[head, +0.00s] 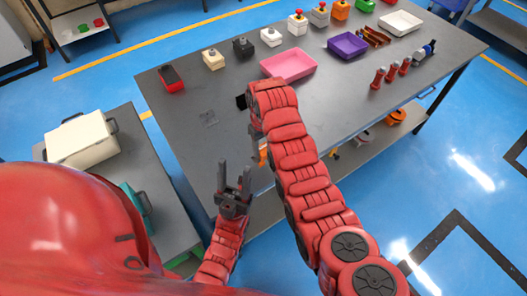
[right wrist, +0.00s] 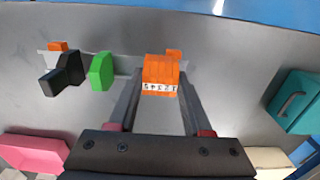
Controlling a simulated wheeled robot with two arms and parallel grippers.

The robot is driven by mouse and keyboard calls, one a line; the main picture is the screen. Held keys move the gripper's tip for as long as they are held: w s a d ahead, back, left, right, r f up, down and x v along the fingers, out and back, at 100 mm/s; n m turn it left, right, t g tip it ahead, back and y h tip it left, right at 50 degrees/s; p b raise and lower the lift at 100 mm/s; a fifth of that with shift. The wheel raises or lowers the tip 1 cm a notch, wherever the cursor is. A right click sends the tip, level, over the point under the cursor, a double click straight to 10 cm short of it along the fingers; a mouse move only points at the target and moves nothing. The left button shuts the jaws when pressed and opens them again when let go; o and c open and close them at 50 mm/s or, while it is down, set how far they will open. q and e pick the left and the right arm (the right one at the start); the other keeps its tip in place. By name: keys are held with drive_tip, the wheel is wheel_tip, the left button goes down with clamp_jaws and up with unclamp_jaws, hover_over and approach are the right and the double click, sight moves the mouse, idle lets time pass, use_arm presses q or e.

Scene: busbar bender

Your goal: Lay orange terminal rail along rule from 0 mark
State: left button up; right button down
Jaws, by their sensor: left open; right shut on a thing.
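The orange terminal rail (right wrist: 160,72), with a row of printed numbers on it, is between the fingers of my right gripper (right wrist: 160,100), which is shut on it. In the head view, a small orange part (head: 263,155) shows beside my right arm near the table's front edge; the right gripper itself is mostly hidden by the arm. My left gripper (head: 233,195) is open and empty, fingers up, by the table's near left side. A green block (right wrist: 101,70) and a black block (right wrist: 64,74) are left of the orange rail. I cannot make out the rule.
A pink tray (head: 288,65) is beyond my right arm; a red-rimmed black bin (head: 171,79) is at the back left. A purple tray (head: 347,45) and red-handled tools (head: 378,78) lie right. A cream crate (head: 80,139) and teal crate (head: 136,205) stand on the left side table.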

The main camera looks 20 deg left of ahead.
wheel_tip(320, 180, down, 3)
drive_tip(key=shift+r+p, duration=0.2)
drive_tip(key=shift+p, duration=0.7)
drive_tip(key=shift+f, duration=0.4)
drive_tip(key=shift+f, duration=0.1)
drive_tip(key=shift+c, duration=1.7)
unclamp_jaws()
